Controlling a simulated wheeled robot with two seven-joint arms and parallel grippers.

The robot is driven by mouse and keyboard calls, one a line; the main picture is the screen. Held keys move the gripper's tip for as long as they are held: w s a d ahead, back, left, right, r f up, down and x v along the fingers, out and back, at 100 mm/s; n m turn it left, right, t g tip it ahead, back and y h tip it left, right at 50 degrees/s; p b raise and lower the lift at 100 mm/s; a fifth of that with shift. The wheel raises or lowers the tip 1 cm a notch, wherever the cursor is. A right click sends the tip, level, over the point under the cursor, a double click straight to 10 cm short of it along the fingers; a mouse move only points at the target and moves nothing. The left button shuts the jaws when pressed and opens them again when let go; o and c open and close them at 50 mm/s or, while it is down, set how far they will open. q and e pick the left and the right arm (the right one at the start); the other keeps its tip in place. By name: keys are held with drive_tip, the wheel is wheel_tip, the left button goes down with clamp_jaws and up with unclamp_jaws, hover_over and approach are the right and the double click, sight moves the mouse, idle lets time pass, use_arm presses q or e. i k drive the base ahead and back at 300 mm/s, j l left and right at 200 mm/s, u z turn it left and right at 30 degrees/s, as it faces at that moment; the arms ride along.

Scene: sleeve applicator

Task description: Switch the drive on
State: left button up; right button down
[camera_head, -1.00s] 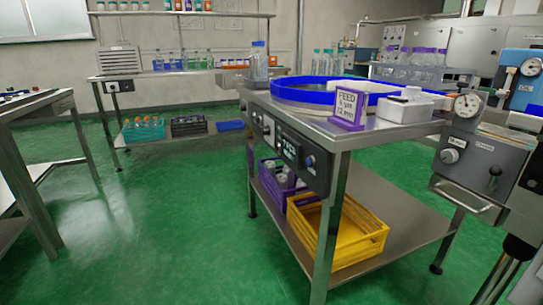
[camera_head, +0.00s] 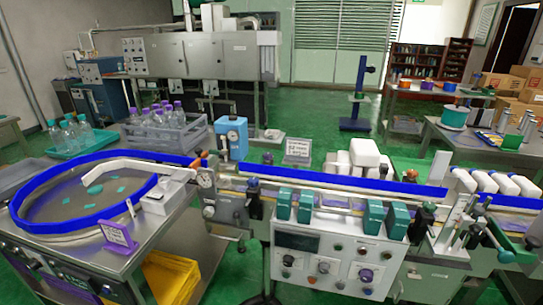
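The sleeve applicator line runs across the middle of the head view, with a blue-railed conveyor (camera_head: 340,183). A pale control panel (camera_head: 300,243) hangs on its front, with several dark knobs and red and green buttons. I cannot read its labels, so I cannot tell which control is the drive switch. A smaller grey box with a gauge (camera_head: 206,179) sits left of it, beside the round feed table. Neither of my grippers shows in the view.
The round feed table (camera_head: 35,226) with a blue rim and a purple sign (camera_head: 117,234) stands at the left. A yellow crate (camera_head: 170,275) is under it. Teal blocks (camera_head: 373,217) stand above the panel. Green floor shows left of the panel.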

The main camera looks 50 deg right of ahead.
sight(365, 276)
drive_tip(key=z, duration=2.05)
